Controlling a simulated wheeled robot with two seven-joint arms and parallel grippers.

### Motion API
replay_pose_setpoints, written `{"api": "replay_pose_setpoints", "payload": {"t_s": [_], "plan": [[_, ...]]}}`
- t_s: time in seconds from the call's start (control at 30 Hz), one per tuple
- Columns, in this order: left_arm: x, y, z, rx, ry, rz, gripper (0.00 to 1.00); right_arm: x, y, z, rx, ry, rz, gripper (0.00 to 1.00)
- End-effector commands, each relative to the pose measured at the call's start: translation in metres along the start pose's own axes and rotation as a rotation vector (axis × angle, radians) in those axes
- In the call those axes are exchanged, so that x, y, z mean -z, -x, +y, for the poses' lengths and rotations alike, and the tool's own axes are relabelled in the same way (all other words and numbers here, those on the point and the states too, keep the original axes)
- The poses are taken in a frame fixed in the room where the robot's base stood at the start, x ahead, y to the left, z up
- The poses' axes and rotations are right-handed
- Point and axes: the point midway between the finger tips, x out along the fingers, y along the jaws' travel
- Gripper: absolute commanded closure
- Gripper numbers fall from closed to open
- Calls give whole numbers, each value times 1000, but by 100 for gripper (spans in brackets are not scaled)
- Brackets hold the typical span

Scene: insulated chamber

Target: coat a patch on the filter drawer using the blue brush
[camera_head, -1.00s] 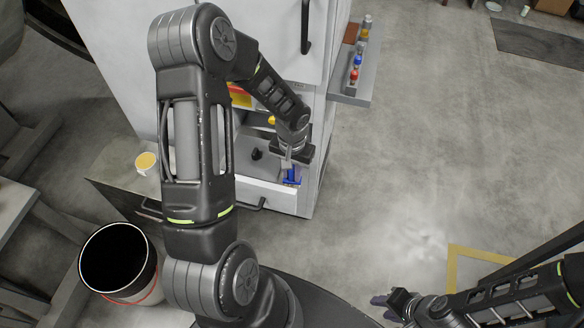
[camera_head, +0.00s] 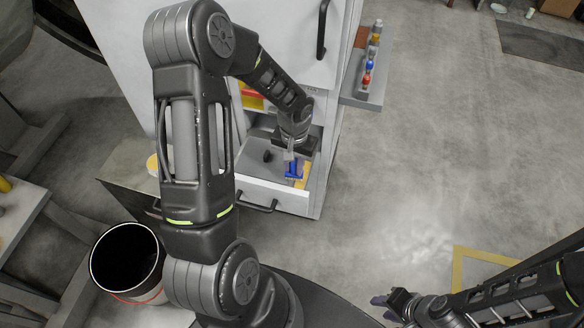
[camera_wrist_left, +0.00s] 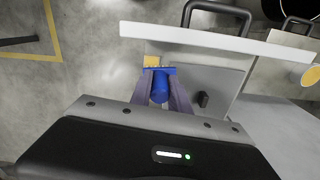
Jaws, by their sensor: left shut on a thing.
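My left gripper (camera_head: 290,156) is shut on the blue brush (camera_head: 294,170), over the right part of the open filter drawer (camera_head: 262,192). In the left wrist view the brush (camera_wrist_left: 160,86) stands between the fingers, its wide end toward the drawer's front wall (camera_wrist_left: 215,40). A yellow patch (camera_head: 302,176) shows on the drawer beside the brush end; it also shows in the wrist view (camera_wrist_left: 151,61). I cannot tell whether the bristles touch it. My right gripper (camera_head: 388,301) is at the lower right, away from the drawer; its jaws are unclear.
A tub with yellow contents (camera_wrist_left: 311,76) stands left of the drawer, mostly behind my left arm in the head view. A dark bucket (camera_head: 126,262) is at lower left. A side shelf (camera_head: 362,94) holds small coloured items.

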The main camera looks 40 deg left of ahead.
Motion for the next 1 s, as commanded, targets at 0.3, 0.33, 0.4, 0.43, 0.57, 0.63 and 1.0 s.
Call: {"api": "replay_pose_setpoints", "payload": {"t_s": [0.3, 0.33, 0.4, 0.43, 0.57, 0.63, 1.0], "plan": [[6, 32, 2, 1, 0, 1, 100, -2, 18, -6, -5, -3, -5, 64], [6, 35, 3, 1, 0, 1, 100, -2, 20, -6, -6, -3, -5, 64], [7, 40, 3, 1, -1, 1, 100, -2, 22, -6, -7, -4, -6, 64], [8, 41, 4, 1, -1, 1, 100, -2, 23, -6, -7, -4, -7, 64], [8, 45, 4, 1, -1, 0, 100, -2, 24, -7, -8, -4, -8, 64], [8, 45, 4, 1, -1, 0, 100, -2, 24, -7, -8, -4, -8, 64], [8, 45, 4, 1, -1, 0, 100, -2, 24, -6, -8, -4, -8, 64]]}}
